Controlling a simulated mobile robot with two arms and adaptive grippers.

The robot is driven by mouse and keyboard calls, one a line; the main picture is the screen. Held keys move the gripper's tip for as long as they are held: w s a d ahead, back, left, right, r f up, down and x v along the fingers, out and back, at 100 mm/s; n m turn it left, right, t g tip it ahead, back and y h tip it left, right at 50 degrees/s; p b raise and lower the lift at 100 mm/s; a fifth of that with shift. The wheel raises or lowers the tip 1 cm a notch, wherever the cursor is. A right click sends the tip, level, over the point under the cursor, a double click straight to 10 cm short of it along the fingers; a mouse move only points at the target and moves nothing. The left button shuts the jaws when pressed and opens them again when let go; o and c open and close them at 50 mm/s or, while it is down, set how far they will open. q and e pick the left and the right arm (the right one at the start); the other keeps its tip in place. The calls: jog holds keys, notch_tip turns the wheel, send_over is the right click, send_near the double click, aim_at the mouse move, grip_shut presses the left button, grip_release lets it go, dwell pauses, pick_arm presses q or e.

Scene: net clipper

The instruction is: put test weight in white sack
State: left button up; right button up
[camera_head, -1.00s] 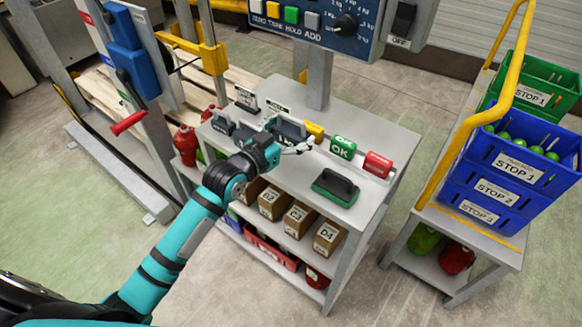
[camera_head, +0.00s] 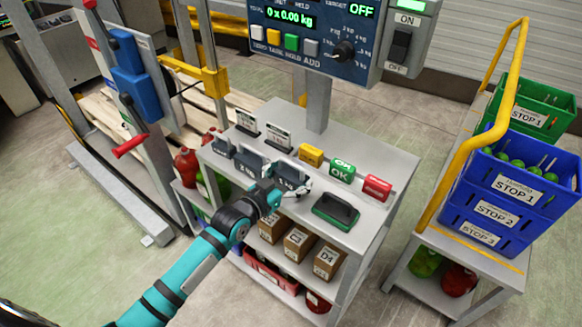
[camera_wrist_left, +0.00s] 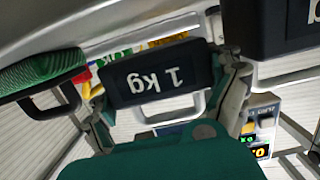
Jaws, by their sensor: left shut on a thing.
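The dark test weight marked 1 kg (camera_head: 291,172) is on the grey table's top, at the right end of a row of similar weights. My left gripper (camera_head: 293,191) is at its near side, low over the table. In the left wrist view the weight (camera_wrist_left: 150,72) shows upside down, with its light handle between the fingers of my left gripper (camera_wrist_left: 170,105). The gripper is shut on it. Whether the weight is clear of the tabletop cannot be told. No white sack is in view. My right gripper is not in view.
Two more weights (camera_head: 250,162) stand left of it. A cart with blue crates (camera_head: 500,190) is at right.

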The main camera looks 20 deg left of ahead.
aim_at(286, 188)
pick_arm(q)
jog(key=shift+w+f+p, duration=0.1)
jog(key=shift+f+p, duration=0.25)
jog(key=shift+f, duration=0.6)
jog(key=shift+f, duration=0.15)
jog(key=o, duration=1.4)
jog(key=shift+s+f, duration=0.2)
jog(key=shift+o, duration=0.2)
jog(key=shift+f+b, duration=0.2)
jog(key=shift+b, duration=0.35)
jog(key=b+v, duration=0.2)
jog(key=v, duration=1.5)
jog(key=shift+s+b, duration=0.15)
jog(key=shift+b, duration=0.15)
jog(key=shift+r, duration=0.1)
